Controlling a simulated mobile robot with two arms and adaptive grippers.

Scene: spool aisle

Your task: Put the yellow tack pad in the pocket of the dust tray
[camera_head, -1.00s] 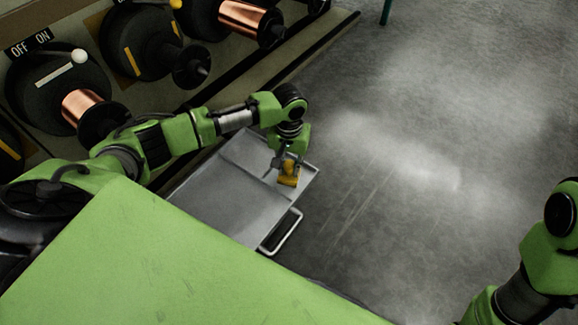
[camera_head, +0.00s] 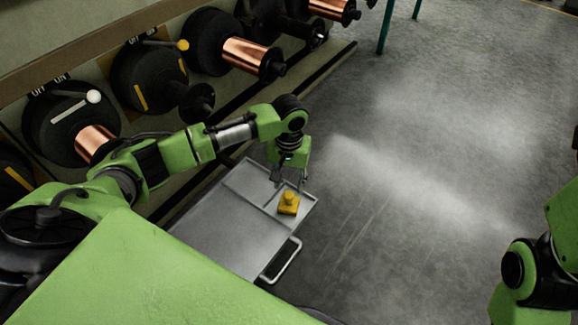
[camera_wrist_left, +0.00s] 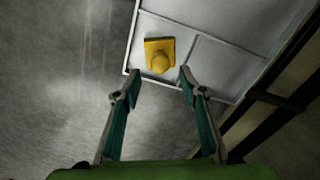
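In the left wrist view the tack pad (camera_wrist_left: 160,56) lies inside the compartment, between the tray's outer rim (camera_wrist_left: 133,45) and a divider. My left gripper (camera_head: 288,184) is above and just behind the pad, clear of it. Its fingers (camera_wrist_left: 157,83) are spread wide with nothing between them. My right arm shows at the right edge of the head view, but its gripper fingers are not visible.
Machines with copper spools (camera_head: 250,57) line the wall at the upper left, with a rail along the floor. The tray has a metal handle (camera_head: 283,260) at its near side. The concrete floor (camera_head: 430,150) to the right is clear.

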